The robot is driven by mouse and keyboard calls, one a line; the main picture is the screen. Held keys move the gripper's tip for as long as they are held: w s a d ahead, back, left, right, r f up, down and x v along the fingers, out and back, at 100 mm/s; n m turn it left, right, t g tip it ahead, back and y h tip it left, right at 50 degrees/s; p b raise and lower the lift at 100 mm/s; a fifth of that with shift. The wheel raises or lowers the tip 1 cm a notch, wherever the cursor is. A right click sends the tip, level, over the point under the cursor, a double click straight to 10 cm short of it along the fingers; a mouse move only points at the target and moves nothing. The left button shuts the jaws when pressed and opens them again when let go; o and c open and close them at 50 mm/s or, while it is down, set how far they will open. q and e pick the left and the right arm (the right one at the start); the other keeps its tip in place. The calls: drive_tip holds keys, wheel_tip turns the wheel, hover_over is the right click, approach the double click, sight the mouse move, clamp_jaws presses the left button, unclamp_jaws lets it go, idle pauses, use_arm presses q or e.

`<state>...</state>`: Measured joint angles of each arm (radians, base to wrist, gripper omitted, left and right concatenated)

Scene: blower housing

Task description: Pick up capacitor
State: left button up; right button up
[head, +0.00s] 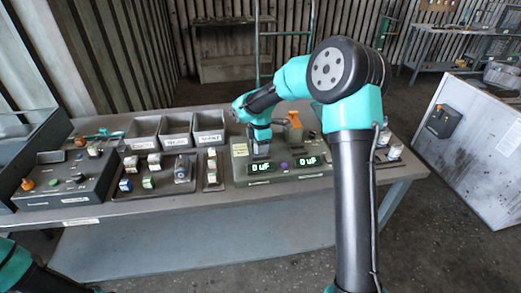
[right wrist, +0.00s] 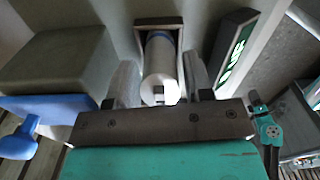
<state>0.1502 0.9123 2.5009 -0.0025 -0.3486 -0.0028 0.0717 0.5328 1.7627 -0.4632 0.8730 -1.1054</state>
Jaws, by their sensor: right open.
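The capacitor, a pale cylinder (right wrist: 160,68) with a blue band at its far end, sits in a framed slot in the right wrist view. My right gripper (right wrist: 162,90) is open, with one finger on each side of the capacitor. I cannot tell whether the fingers touch it. In the head view, my right gripper (head: 260,150) points down over the grey-green tester (head: 240,170), and the capacitor is hidden there. The tester's two green displays read 0 uF. Part of my left arm shows at the lower left, without a clear view of its gripper.
Three grey bins (head: 178,128) stand along the back of the bench. Several small parts lie on a tray (head: 200,165) left of the tester. An orange knob (head: 294,119) rises just right of my right gripper. A control box (head: 62,178) sits at the bench's left.

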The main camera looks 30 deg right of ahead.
drive_tip(key=c, duration=0.6)
drive_tip(key=shift+o, duration=0.2)
drive_tip(key=shift+r, duration=0.15)
drive_tip(key=shift+r, duration=1.4)
drive_tip(key=shift+s+a+r, duration=0.1)
drive_tip(key=shift+r, duration=0.2)
drive_tip(key=s+a+r, duration=0.1)
drive_tip(key=s+a, duration=0.7)
drive_tip(key=s, duration=0.5)
drive_tip(key=shift+s+r, duration=0.15)
drive_tip(key=shift+s, duration=0.15)
drive_tip(key=shift+w+a, duration=0.1)
drive_tip(key=shift+a, duration=0.05)
